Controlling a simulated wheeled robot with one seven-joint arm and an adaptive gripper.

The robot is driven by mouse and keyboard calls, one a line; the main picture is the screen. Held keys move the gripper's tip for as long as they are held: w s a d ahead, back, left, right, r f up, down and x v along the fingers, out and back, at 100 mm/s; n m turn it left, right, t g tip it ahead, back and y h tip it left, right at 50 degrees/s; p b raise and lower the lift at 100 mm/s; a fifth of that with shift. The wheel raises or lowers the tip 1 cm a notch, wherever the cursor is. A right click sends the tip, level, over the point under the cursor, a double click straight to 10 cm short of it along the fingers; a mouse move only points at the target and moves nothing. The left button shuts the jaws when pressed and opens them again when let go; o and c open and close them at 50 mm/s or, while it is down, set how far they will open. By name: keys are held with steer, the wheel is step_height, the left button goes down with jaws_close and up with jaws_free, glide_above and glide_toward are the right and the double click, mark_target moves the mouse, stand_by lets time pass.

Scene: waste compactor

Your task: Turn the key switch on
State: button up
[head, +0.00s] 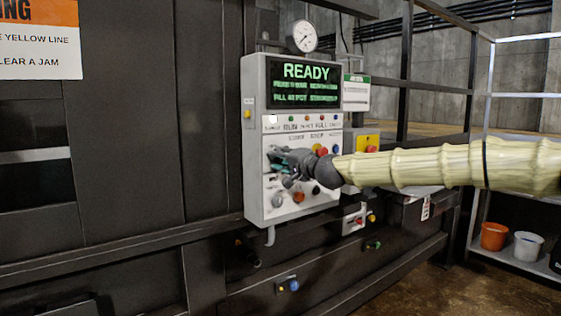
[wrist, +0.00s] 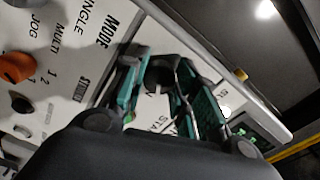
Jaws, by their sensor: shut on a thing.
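My gripper (head: 273,158) reaches in from the right and is at the left part of the panel's face. In the wrist view my gripper (wrist: 155,82) has its green-sided fingers closed around a small dark part on the panel, which looks like the key switch (wrist: 157,78). The fingers and palm hide most of it, so its turned position cannot be read. In the head view the gripper covers it.
An orange knob (wrist: 15,67) and a black knob (wrist: 21,103) sit left of the fingers. A red button (head: 322,152) is beside my wrist in the head view. A gauge (head: 304,36) tops the panel. Buckets (head: 494,236) stand on a shelf at the right.

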steer(key=o, duration=1)
steer(key=v, duration=1.2)
steer(key=shift+d, duration=0.1)
